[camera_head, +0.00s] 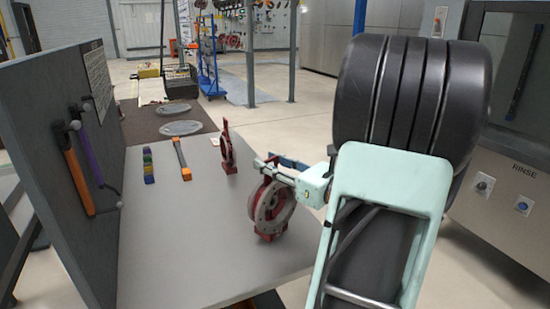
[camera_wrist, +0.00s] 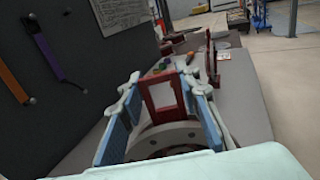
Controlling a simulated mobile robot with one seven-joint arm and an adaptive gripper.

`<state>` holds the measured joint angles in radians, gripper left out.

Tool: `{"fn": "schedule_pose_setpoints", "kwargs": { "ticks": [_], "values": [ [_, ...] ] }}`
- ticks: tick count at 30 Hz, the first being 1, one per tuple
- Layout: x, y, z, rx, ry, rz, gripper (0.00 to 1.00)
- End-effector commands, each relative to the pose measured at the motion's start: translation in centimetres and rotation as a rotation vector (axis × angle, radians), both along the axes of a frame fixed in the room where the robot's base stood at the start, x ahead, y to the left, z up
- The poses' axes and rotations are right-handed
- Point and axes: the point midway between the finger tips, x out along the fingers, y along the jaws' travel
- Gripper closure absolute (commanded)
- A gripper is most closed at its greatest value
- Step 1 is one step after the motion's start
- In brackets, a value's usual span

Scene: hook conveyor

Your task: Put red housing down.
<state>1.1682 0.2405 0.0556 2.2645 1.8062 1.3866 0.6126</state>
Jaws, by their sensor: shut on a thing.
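A red housing (camera_head: 271,207) with a round grey face and a squarish red foot is upright over the near right part of the grey table (camera_head: 180,245). My gripper (camera_head: 277,172) is shut on its upper part. In the wrist view, the red frame of the housing (camera_wrist: 162,88) stands between the two blue-padded fingers of my gripper (camera_wrist: 160,108), with its grey ring partly hidden below. The foot is at or just above the tabletop; I cannot tell if it touches.
A second red housing (camera_head: 227,152) stands farther back on the table. An orange-ended tool (camera_head: 182,160) and a stack of coloured blocks (camera_head: 148,166) lie to its left. A grey panel (camera_head: 60,130) with hung tools bounds the left side. The table's near left surface is bare.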

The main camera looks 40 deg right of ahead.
Motion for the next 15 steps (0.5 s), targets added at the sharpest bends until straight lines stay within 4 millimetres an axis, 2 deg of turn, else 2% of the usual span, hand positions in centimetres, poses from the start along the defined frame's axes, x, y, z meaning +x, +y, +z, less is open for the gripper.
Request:
{"fn": "schedule_pose_setpoints", "kwargs": {
  "ticks": [4,15],
  "values": [
    [0.0,-0.1,-1.5,-0.001,-0.007,-0.002,1.0],
    [0.0,-0.1,-1.8,-0.003,-0.009,-0.001,1.0]
  ]
}}
